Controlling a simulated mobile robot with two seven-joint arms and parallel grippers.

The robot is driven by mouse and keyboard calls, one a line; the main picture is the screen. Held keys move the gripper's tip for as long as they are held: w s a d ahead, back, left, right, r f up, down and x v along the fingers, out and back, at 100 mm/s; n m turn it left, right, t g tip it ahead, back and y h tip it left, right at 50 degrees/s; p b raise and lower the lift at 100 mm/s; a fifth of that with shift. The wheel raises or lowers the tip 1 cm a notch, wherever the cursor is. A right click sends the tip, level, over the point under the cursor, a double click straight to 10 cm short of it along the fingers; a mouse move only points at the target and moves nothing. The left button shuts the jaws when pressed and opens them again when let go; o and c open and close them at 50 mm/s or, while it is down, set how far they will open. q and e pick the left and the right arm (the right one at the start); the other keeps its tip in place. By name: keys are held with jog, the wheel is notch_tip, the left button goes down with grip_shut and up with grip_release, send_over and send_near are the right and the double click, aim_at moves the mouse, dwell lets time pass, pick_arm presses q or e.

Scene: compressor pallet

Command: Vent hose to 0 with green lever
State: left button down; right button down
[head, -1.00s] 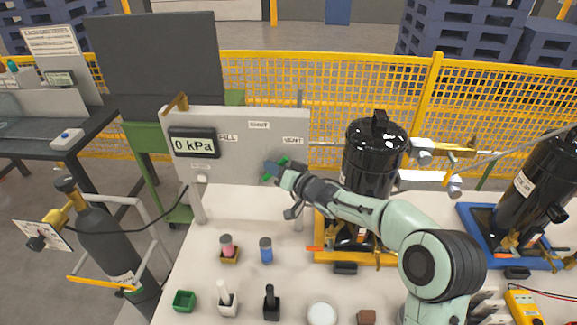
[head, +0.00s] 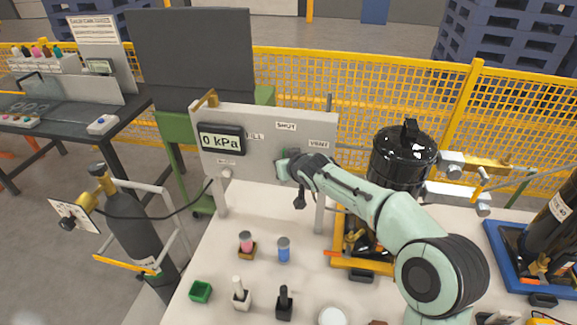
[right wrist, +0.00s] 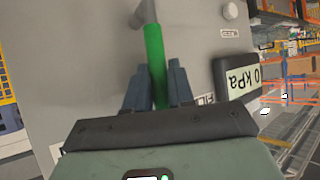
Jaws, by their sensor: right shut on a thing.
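The green lever (right wrist: 154,55) runs between the two blue-grey fingers of my right gripper (right wrist: 157,85) in the right wrist view. My right gripper is shut on it. In the head view my right gripper (head: 290,165) covers most of the lever, below the SHUT label (head: 286,126), so its exact angle is hard to tell. The pressure display (head: 221,139) on the grey panel (head: 265,115) reads 0 kPa. The VENT label (head: 319,144) is right of the gripper; the FILL label is left. A black hose (head: 150,217) runs from the gas cylinder to the panel. My left gripper is not in view.
The dark gas cylinder (head: 135,225) stands left of the white table. A pink-topped part (head: 246,243), a blue part (head: 283,250) and a green box (head: 200,292) sit in front of the panel. A black compressor (head: 402,160) stands right, behind my arm.

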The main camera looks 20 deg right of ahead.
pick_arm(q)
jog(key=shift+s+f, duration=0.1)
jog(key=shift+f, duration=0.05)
pick_arm(e)
jog(key=shift+w+a, duration=0.1)
jog(key=shift+a, duration=0.15)
jog(key=c, duration=1.3)
grip_release()
jog(key=shift+c, duration=0.2)
